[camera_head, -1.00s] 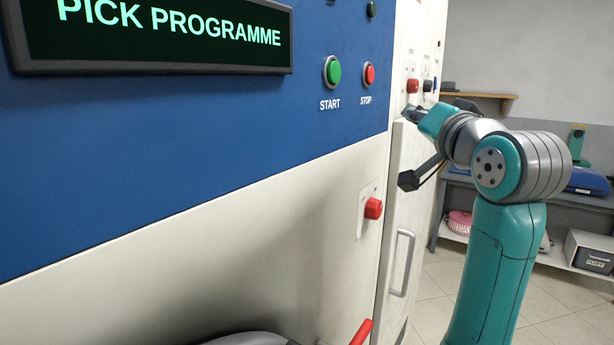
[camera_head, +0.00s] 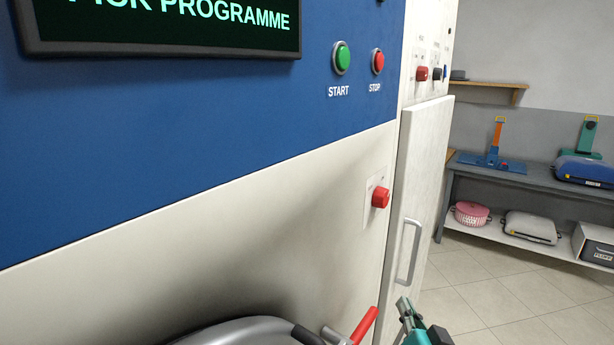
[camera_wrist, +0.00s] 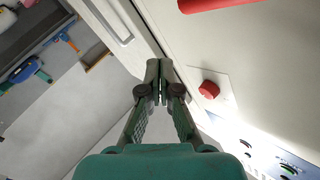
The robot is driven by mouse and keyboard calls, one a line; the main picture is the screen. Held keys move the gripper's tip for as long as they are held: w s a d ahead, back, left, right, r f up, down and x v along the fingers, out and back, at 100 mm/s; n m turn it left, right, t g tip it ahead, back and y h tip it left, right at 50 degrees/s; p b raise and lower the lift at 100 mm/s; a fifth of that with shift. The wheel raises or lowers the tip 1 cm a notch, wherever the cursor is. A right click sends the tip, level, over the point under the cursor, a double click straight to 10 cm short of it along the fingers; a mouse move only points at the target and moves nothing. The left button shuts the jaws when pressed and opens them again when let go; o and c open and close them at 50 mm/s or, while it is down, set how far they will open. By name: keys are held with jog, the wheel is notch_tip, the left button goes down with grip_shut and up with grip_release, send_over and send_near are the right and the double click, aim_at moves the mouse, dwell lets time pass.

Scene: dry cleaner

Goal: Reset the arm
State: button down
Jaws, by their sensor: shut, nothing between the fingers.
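My gripper (camera_head: 404,306) shows at the bottom of the head view, right of the red lever. Most of my arm is below the frame. In the wrist view my gripper (camera_wrist: 160,66) points up the picture with its fingertips together and nothing between them. It looks clear of the machine front, with the tall cabinet door beyond it.
The machine front has a red knob (camera_head: 380,197), a red lever (camera_head: 365,325), a green START button (camera_head: 341,58) and a red STOP button (camera_head: 377,62). The tall door (camera_head: 424,150) has a metal handle (camera_head: 408,252). A grey bench (camera_head: 530,178) stands behind; tiled floor lies clear between.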

jog(key=s+f+n+g+h, duration=0.1)
jog(key=s+f+n+g, duration=0.1)
jog(key=s+f, duration=1.8)
jog(key=s+a+r+n+g, duration=0.1)
jog(key=s+r+n, duration=0.1)
jog(key=s, duration=2.5)
jog(key=shift+a+r+n, duration=0.2)
jog(key=shift+r+n, duration=0.05)
jog(key=shift+n, duration=0.35)
